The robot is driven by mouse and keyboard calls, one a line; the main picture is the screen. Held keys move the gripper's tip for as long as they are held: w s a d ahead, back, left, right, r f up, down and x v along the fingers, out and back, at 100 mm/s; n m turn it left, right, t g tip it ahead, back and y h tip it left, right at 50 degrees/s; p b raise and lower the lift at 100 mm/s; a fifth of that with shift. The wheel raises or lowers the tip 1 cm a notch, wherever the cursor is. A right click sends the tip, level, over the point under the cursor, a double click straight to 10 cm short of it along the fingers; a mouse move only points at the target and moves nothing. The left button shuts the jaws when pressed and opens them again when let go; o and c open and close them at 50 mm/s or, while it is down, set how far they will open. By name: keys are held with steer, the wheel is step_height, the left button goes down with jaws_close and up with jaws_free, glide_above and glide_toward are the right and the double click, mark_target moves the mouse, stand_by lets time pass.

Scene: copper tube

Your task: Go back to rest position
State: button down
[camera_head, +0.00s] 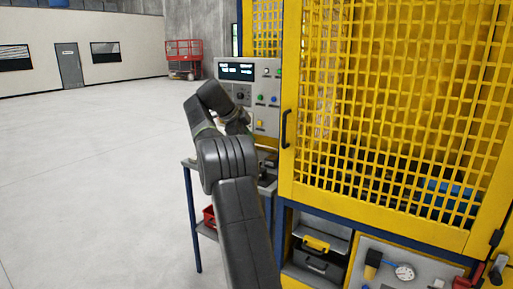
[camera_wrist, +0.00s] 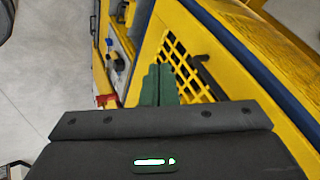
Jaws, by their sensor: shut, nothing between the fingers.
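My arm reaches up from the bottom of the head view toward the control panel (camera_head: 250,95). There the arm's last links hide my gripper or most of it. In the wrist view my gripper (camera_wrist: 158,72) shows as two green fingers side by side, shut, with nothing between them. Beyond the fingers is the yellow mesh door (camera_wrist: 185,65) of the machine. The control panel (camera_wrist: 118,55) with its knobs is to the left of the fingers in that view. I cannot tell how far the fingertips are from the door.
The yellow caged machine (camera_head: 400,120) fills the right side, with a dark door handle (camera_head: 286,128). A blue-legged side table (camera_head: 190,215) with a red bin (camera_head: 209,217) stands below the arm. Open grey floor (camera_head: 90,160) lies to the left. A red lift (camera_head: 184,57) stands far back.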

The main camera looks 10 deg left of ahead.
steer(key=shift+s+a+r, duration=0.2)
steer(key=shift+a+r, duration=0.1)
steer(key=shift+r, duration=0.3)
